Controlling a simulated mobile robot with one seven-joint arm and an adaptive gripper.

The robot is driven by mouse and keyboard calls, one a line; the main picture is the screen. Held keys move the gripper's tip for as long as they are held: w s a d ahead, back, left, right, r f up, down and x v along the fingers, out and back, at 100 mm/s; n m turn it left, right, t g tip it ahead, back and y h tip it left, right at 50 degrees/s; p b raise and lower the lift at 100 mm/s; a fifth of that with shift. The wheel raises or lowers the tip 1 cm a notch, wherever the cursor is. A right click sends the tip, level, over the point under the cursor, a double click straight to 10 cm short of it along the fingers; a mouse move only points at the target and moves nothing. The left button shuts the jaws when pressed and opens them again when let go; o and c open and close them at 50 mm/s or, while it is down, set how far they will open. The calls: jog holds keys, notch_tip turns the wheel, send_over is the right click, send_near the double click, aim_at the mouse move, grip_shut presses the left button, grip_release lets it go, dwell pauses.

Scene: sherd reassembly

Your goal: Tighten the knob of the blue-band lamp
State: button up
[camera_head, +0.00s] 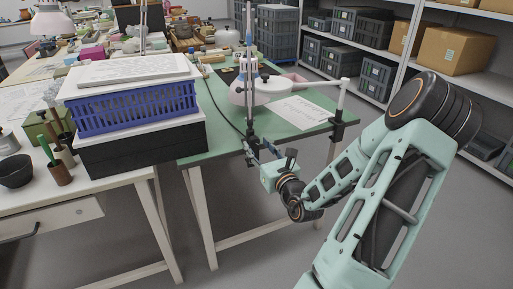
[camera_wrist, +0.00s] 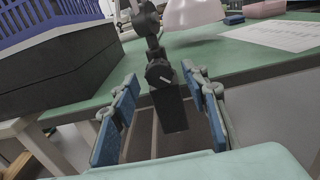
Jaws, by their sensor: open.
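A lamp with a white shade (camera_head: 248,92) stands at the green table's front edge; its upright post (camera_head: 249,55) has a bluish part. In the wrist view its shade (camera_wrist: 193,12) shows at the top. A dark clamp (camera_wrist: 172,108) grips the table edge, with a dark round knob (camera_wrist: 159,73) bearing a pale streak. My gripper (camera_head: 262,151) is at that edge, and its two blue-padded fingers show in the wrist view (camera_wrist: 160,115). They are open, one to each side of the clamp, with gaps on both sides. The knob lies between and beyond the fingertips.
A blue crate (camera_head: 135,103) on a black box (camera_head: 140,148) stands left of the lamp. A second dark clamp (camera_head: 337,130) with a white post is at the table's right corner. A paper sheet (camera_head: 300,111) lies on the green top (camera_head: 205,150). The floor in front is clear.

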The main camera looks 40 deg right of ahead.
jog(key=shift+w+d, duration=0.15)
jog(key=shift+w, duration=0.5)
grip_shut()
jog(key=shift+r+m+p, duration=0.25)
jog(key=shift+m+p, duration=0.05)
jog(key=shift+p, duration=0.25)
jog(key=shift+f+m+p, duration=0.15)
jog(key=shift+m+p, duration=0.35)
jog(key=shift+p, duration=0.25)
jog(key=shift+f, duration=0.1)
grip_release()
